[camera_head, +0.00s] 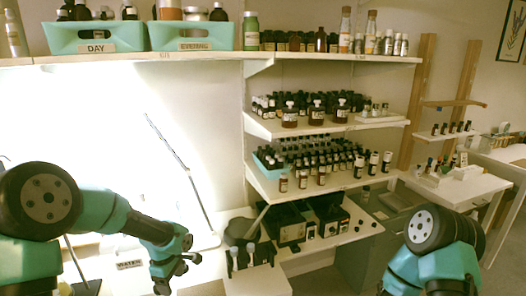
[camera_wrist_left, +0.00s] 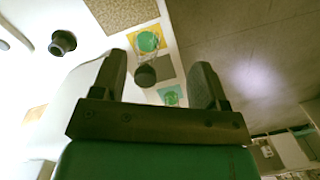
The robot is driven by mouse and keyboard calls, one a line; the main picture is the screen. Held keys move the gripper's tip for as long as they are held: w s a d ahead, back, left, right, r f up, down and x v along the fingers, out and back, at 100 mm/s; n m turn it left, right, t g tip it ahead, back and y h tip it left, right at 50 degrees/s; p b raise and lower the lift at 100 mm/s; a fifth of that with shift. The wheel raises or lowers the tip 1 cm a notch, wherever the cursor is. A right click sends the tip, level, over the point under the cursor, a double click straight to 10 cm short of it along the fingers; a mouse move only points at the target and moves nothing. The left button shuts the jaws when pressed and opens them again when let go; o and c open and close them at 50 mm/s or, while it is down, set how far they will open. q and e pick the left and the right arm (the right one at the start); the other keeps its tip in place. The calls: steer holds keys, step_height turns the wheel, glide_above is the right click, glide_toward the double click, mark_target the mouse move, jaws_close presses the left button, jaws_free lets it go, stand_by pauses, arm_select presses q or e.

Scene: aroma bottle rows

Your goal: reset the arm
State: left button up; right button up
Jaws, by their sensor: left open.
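My left arm comes in from the left in the head view, with its gripper (camera_head: 176,272) pointing down near the bottom edge, left of the middle. In the left wrist view the two dark fingers of this gripper (camera_wrist_left: 160,78) stand apart with nothing held between them. Beyond them are a white surface, a round green item (camera_wrist_left: 149,41) on a yellow square and a dark round item (camera_wrist_left: 145,76). My right arm shows only as its teal and grey links at the lower right of the head view; its gripper is out of the picture.
Shelves of small dark bottles (camera_head: 315,160) stand at the centre right. Two teal bins (camera_head: 97,37) labelled DAY and EVENING sit on the top shelf. A thin slanted lamp arm (camera_head: 180,160) rises behind my left arm. A WATER label (camera_head: 129,265) is near my left gripper.

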arm_select(q)
steer(key=s+d+f+m+h, duration=0.1)
steer(key=s+d+f+m, duration=0.2)
steer(key=s+f+m, duration=0.4)
steer(key=s+d+f+m+t+h, duration=0.1)
steer(key=s+d+f+m, duration=0.3)
steer(key=s+f, duration=0.9)
steer(key=shift+s+f+m+h, duration=0.45)
steer(key=shift+f+m, duration=0.65)
steer(key=shift+m, duration=0.5)
steer(key=shift+w, duration=0.1)
